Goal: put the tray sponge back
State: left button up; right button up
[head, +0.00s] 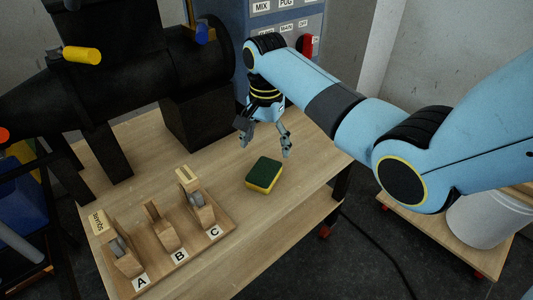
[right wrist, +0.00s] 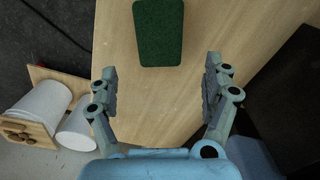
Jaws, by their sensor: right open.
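The sponge (head: 263,174), yellow with a dark green top, lies flat on the wooden table. Its green face also shows in the right wrist view (right wrist: 158,32), at the top middle. My right gripper (head: 267,147) is open and empty above the table, behind the sponge in the head view. In the right wrist view its two fingers (right wrist: 159,82) are spread wide, with the sponge ahead of them and not between the tips. A wooden board (head: 224,222) with places lettered A, B and C stands at the table's front left. My left gripper does not show.
A large black machine (head: 130,60) stands on the table at the back left. A blue panel (head: 285,22) with labels and a red handle is behind. White buckets (head: 488,217) stand on a low wooden platform at right. The table around the sponge is clear.

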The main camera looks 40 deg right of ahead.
jog(key=shift+r+p, duration=0.3)
jog(key=shift+r, duration=1.45)
jog(key=s+a+f+n+t, duration=0.15)
jog(key=s+n, duration=0.55)
jog(key=s, duration=0.7)
jog(key=s+a+r+n+t, duration=0.1)
jog(key=s+a+r+n, duration=0.15)
jog(key=s, duration=0.45)
jog(key=s+a+r+n+t, duration=0.1)
jog(key=s+r+n, duration=0.3)
jog(key=s, duration=0.3)
notch_tip(320, 180, down, 25)
jog(key=s+d+g+h, duration=0.1)
jog(key=d+g, duration=0.1)
jog(key=d, duration=0.1)
jog(key=s+f, duration=1.7)
jog(key=s, duration=0.2)
jog(key=shift+d+g, duration=0.35)
jog(key=shift+d, duration=0.1)
